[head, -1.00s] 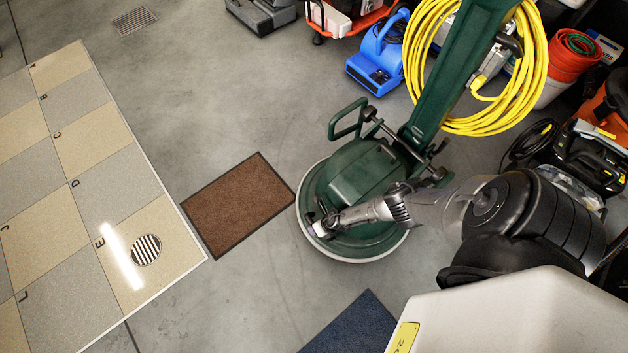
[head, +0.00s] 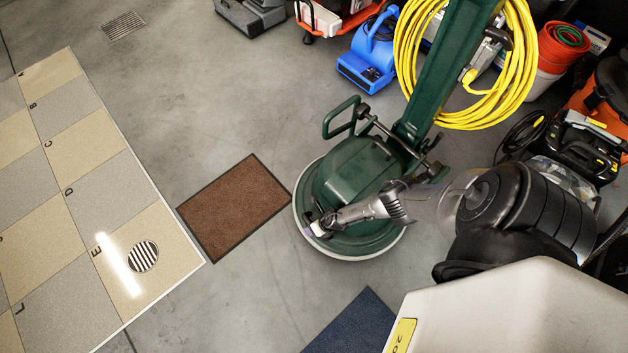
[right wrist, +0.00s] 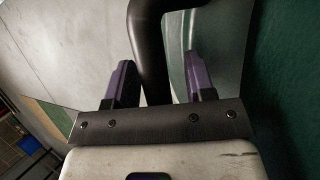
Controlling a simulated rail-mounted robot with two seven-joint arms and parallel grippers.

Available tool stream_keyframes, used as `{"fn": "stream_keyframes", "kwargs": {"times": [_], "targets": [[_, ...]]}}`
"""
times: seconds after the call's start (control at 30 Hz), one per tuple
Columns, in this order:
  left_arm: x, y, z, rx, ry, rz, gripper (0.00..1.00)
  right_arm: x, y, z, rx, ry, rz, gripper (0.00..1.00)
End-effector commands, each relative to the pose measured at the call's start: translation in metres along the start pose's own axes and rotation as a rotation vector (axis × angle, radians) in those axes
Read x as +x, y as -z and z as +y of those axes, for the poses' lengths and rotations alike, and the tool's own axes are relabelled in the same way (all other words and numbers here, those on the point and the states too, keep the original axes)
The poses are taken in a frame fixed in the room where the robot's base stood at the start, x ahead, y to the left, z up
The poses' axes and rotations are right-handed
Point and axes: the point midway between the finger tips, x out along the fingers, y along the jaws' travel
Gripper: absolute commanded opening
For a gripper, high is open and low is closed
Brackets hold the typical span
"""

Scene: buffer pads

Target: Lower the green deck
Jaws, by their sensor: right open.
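The green deck (head: 352,178) is the round base of a floor machine in the head view, with a pale rim around its lower edge. My right gripper (head: 314,231) is over its near left side. In the right wrist view, the two purple-lined fingers of my right gripper (right wrist: 162,82) stand apart. A dark curved bar (right wrist: 150,40) shows between them, with gaps on both sides. I cannot tell whether the fingers touch it. My arm covers part of the deck's near side. My left gripper is not in view.
A brown mat (head: 235,207) lies left of the deck, and a blue mat (head: 352,322) lies in front. A tiled platform (head: 85,160) fills the left. A blue blower (head: 368,60) and an orange bucket (head: 563,48) stand behind.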

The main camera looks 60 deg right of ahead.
Motion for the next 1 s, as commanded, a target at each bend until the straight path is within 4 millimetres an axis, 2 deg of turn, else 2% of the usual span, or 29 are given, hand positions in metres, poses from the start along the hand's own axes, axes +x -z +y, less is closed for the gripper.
{"fn": "stream_keyframes", "kwargs": {"times": [0.17,0.6,0.8,1.0], "targets": [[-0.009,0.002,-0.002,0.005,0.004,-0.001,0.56,-0.010,-0.002,0.001,0.000,0.001,-0.001,0.50],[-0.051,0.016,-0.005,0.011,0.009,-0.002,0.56,-0.063,-0.001,0.002,0.000,-0.001,0.000,0.50],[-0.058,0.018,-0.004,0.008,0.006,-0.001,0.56,-0.074,0.000,0.001,0.000,0.000,0.001,0.50],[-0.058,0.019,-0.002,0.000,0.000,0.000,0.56,-0.075,0.001,0.001,0.000,0.000,0.000,0.50]]}}
